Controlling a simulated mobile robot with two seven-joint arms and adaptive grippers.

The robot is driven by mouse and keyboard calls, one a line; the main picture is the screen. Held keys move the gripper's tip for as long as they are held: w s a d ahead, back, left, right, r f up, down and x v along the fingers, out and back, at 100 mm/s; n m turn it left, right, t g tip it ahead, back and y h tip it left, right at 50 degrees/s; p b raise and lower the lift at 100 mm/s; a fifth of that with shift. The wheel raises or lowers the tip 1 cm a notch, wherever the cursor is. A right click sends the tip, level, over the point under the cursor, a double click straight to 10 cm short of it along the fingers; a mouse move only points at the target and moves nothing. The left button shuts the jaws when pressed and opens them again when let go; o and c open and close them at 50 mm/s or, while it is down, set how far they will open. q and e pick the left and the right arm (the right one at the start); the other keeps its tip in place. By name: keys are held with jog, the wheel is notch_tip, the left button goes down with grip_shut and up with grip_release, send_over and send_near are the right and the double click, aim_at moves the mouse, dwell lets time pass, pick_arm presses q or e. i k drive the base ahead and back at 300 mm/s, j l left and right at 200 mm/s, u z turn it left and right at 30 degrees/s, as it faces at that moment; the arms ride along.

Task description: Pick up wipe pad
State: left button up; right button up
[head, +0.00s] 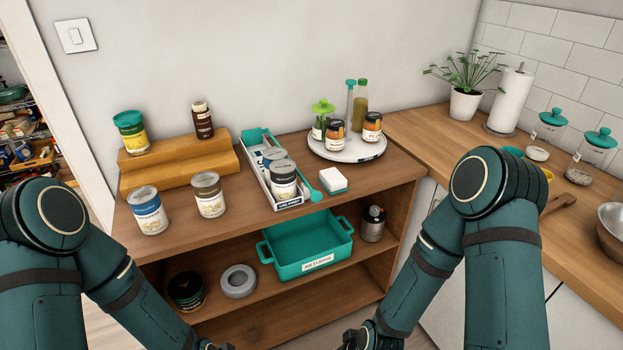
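The wipe pad looks to be the small white block with a teal layer (333,182). It lies on the shelf's wooden top near the front edge, right of the white tray and in front of the round turntable. Nothing touches it from above. My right gripper (358,338) shows only partly at the bottom edge, well below and in front of the pad. My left gripper (207,345) barely shows at the bottom edge, further left. The fingers of both are cut off, so I cannot see whether they are open.
A white tray (293,203) with jars and a teal-handled tool stands left of the pad. The turntable (322,150) holds jars and bottles behind it. A teal bin (308,246) sits on the shelf below. The wooden top is clear right of the pad.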

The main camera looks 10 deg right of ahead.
aim_at(332, 180)
jog(key=i+l, duration=0.15)
jog(key=l, duration=0.2)
jog(key=i+l, duration=0.15)
jog(key=l, duration=0.15)
jog(key=i+l, duration=0.15)
jog(key=l, duration=0.2)
jog(key=i+l+u, duration=0.1)
jog(key=l, duration=0.25)
jog(key=i+l, duration=0.2)
jog(key=l, duration=0.15)
